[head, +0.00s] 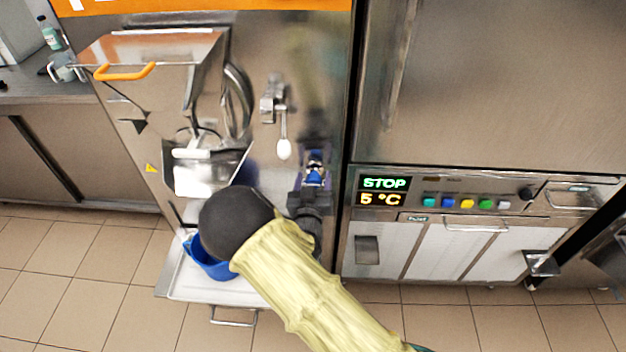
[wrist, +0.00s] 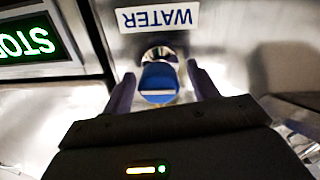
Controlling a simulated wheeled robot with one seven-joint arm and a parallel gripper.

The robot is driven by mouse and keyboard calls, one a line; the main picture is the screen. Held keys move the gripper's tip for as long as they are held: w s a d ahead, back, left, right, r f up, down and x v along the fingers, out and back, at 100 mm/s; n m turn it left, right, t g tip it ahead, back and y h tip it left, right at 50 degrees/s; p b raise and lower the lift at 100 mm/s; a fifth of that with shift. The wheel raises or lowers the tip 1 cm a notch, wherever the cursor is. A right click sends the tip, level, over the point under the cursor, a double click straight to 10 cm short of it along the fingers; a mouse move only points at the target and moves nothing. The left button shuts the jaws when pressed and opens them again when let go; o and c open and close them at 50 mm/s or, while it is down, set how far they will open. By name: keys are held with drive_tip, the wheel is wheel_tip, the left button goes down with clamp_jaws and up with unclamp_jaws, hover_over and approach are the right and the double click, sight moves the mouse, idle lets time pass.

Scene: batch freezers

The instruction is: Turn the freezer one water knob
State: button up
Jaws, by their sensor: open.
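The water knob (wrist: 159,82) is blue with a pale bar across it. It sits on the steel freezer front beside a WATER label (wrist: 157,17), which appears upside down in the wrist view. In the head view the blue knob (head: 314,168) shows at the end of my arm. My gripper (wrist: 160,85) is open, with one dark finger on each side of the knob. A gap seems to show between the knob and each finger; contact cannot be told for certain.
A steel spout and lever with a white handle (head: 284,149) are left of my gripper. A blue bucket (head: 209,264) stands on the tray (head: 183,285) below. A second machine with a lit STOP display (head: 384,184) is close on the right. Tiled floor (head: 110,250) is clear at left.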

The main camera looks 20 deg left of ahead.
drive_tip(key=c, duration=1)
drive_tip(key=shift+n, duration=0.4)
drive_tip(key=n, duration=0.5)
drive_tip(key=shift+f, duration=0.1)
drive_tip(key=n, duration=0.7)
drive_tip(key=o, duration=1)
